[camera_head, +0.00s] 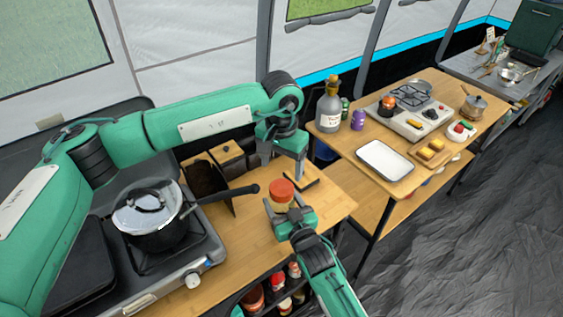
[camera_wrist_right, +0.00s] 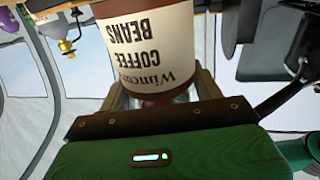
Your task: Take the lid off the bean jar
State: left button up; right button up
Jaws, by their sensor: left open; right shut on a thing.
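In the right wrist view the jar (camera_wrist_right: 155,45) shows a cream label reading "COFFEE BEANS", upside down in the picture. My right gripper (camera_head: 287,208) is shut on the jar's body, below the lid. My left gripper (camera_head: 284,168) is open and points down, just above and behind the lid in the head view. I cannot tell whether its fingers touch the lid.
A pot (camera_head: 150,215) with a glass lid sits on the stove at left, its handle reaching toward the jar. An open brown box (camera_head: 208,185) stands behind. A second table at right holds a white tray (camera_head: 384,160), a bottle (camera_head: 329,110) and a burner (camera_head: 410,118).

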aim_at(282, 187)
pick_arm(q)
notch_tip(282, 187, down, 8)
jog(key=shift+r, duration=0.1)
dwell(0.4)
